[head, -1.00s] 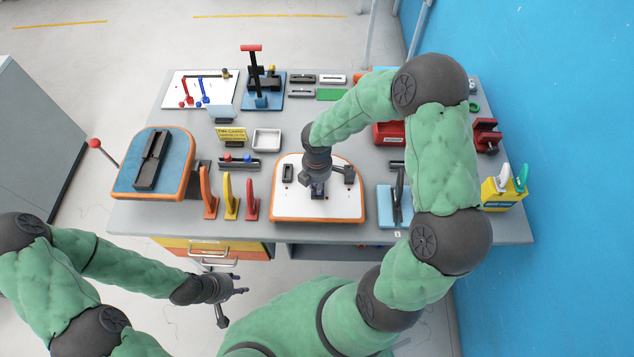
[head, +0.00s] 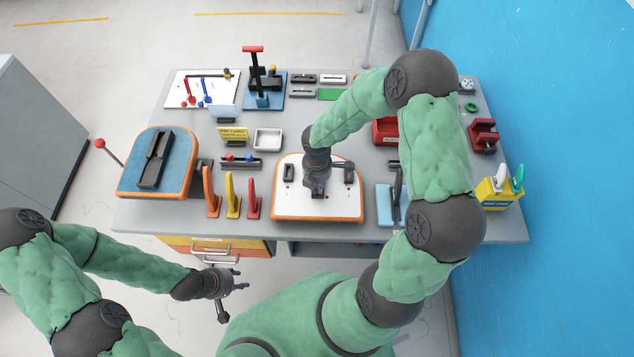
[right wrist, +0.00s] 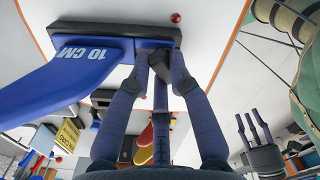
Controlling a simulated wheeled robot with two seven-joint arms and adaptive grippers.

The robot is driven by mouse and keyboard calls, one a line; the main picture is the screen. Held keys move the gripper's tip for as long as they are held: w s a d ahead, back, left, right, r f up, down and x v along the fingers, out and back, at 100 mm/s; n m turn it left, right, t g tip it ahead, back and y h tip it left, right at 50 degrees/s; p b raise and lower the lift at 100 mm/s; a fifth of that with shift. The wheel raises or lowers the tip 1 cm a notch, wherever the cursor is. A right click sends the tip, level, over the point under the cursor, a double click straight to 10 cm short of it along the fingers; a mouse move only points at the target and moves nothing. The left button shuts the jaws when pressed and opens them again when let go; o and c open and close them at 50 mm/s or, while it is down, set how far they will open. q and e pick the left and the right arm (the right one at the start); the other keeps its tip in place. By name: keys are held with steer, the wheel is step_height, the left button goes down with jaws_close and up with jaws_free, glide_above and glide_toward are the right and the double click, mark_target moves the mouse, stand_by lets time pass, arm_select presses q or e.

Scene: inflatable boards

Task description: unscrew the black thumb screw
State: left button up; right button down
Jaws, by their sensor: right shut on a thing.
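The black thumb screw (right wrist: 160,64) shows in the right wrist view beside the black clamp block, at the end of the blue bar marked "10 CM" (right wrist: 62,72). My right gripper (right wrist: 170,75) is shut on the screw, and its fingertips partly hide it. In the head view my right gripper (head: 316,190) points down over the white board with an orange rim (head: 318,214) and hides the screw there. My left gripper (head: 238,281) hangs in front of the table, away from the board, with its fingers apart and nothing between them.
Orange, yellow and red upright pieces (head: 232,196) stand just left of the white board. A light-blue board with a dark lever (head: 385,205) stands close on its right. A blue board with an orange rim (head: 182,178) lies further left. The floor before the table is clear.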

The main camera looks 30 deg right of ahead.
steer(key=shift+n+p, duration=0.95)
steer(key=shift+n, duration=0.45)
steer(key=shift+s+a+r+n+p, duration=0.1)
steer(key=shift+n+p, duration=0.35)
steer(key=shift+n, duration=0.05)
steer(key=shift+n+p, duration=0.8)
steer(key=shift+n, duration=0.4)
steer(key=shift+n+p, duration=0.55)
steer(key=shift+n, duration=0.15)
steer(key=shift+n+p, duration=0.6)
steer(key=shift+n, duration=0.5)
